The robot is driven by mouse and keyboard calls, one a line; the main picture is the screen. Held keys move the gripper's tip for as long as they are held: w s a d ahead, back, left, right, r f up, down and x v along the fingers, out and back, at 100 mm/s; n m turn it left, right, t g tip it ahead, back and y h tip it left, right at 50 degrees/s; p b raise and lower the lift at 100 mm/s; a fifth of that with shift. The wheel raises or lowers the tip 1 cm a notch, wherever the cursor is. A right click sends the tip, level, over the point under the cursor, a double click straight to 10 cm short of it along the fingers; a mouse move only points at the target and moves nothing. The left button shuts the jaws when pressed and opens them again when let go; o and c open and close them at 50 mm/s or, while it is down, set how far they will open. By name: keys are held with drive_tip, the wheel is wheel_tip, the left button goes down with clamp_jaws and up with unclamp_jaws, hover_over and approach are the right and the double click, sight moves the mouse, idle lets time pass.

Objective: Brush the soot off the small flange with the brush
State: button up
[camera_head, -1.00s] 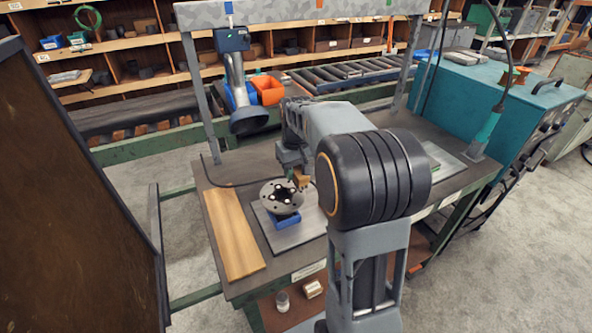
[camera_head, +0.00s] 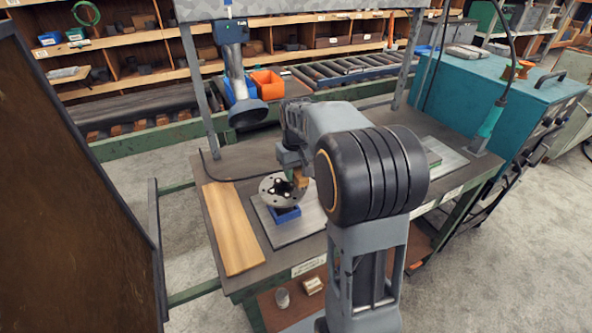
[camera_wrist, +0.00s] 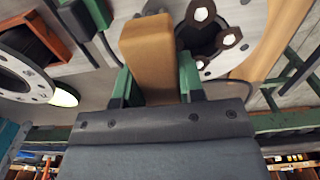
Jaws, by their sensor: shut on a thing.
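The small flange (camera_head: 271,192) is a grey disc with bolt holes, lying on a blue block (camera_head: 286,215) on the bench. Dark patches lie around its centre and holes. In the wrist view the flange (camera_wrist: 246,12) is at the top right, partly cut off, with dark brown patches around pale holes. My gripper (camera_head: 297,172) is at the flange's right side, its green fingers (camera_wrist: 157,85) shut on the brush's tan block (camera_wrist: 147,50). The brush (camera_head: 302,182) also shows in the head view. Its bristles are hidden, and I cannot tell whether they touch the flange.
A larger grey ring with bolt holes (camera_wrist: 38,88) is at the left of the wrist view, beside an orange box (camera_wrist: 47,28). A wooden board (camera_head: 232,230) lies left of the grey plate (camera_head: 290,235). A dark hood (camera_head: 248,115) hangs behind the bench.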

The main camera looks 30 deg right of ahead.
drive_tip(key=shift+f+b, duration=0.35)
drive_tip(key=shift+f, duration=0.2)
drive_tip(key=shift+a, duration=0.1)
